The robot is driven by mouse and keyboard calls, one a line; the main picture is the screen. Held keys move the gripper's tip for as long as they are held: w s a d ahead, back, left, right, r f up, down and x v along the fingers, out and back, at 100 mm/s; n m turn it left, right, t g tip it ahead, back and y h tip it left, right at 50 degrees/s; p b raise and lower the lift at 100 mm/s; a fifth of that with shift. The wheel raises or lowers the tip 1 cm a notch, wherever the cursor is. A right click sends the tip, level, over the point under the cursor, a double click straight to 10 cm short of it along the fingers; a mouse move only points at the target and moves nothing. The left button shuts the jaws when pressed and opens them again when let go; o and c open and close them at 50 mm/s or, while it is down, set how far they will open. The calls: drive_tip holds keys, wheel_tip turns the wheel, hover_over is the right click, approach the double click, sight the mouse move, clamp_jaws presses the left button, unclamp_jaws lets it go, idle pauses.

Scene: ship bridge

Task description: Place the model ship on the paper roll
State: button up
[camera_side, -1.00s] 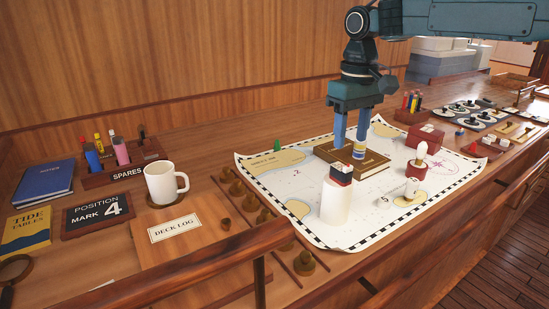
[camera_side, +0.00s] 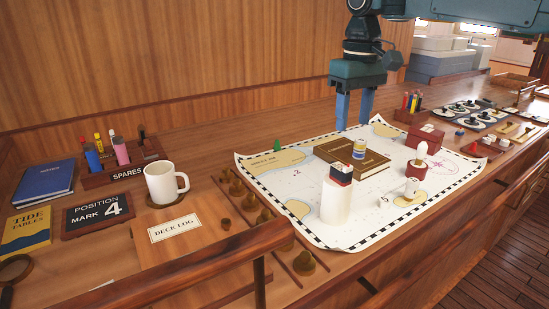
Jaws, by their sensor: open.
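The model ship (camera_side: 341,174), with a dark hull, a red band and a white top, sits on top of the upright white paper roll (camera_side: 336,203). The roll stands on the sea chart (camera_side: 300,205). My gripper (camera_side: 354,128) is open and empty, behind and above the ship and apart from it. Its two blue fingers point down over the back of the chart, near the brown book.
A red-based white figure (camera_side: 418,160) and a small white lighthouse-like piece (camera_side: 411,190) stand on the chart to the right. A white mug (camera_side: 165,184) and a pen rack (camera_side: 122,165) are at left. A wooden rail (camera_side: 200,262) runs along the front.

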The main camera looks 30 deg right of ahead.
drive_tip(key=s+d+t, duration=0.3)
drive_tip(key=s, duration=1.1)
drive_tip(key=s+d+f+t, duration=0.1)
drive_tip(key=s+f, duration=0.2)
drive_tip(key=s, duration=0.3)
drive_tip(key=s+d+f+t, duration=0.1)
drive_tip(key=s+f, duration=0.2)
drive_tip(key=s, duration=0.3)
drive_tip(key=shift+s+f+t, duration=0.3)
drive_tip(key=shift+s+f, duration=0.1)
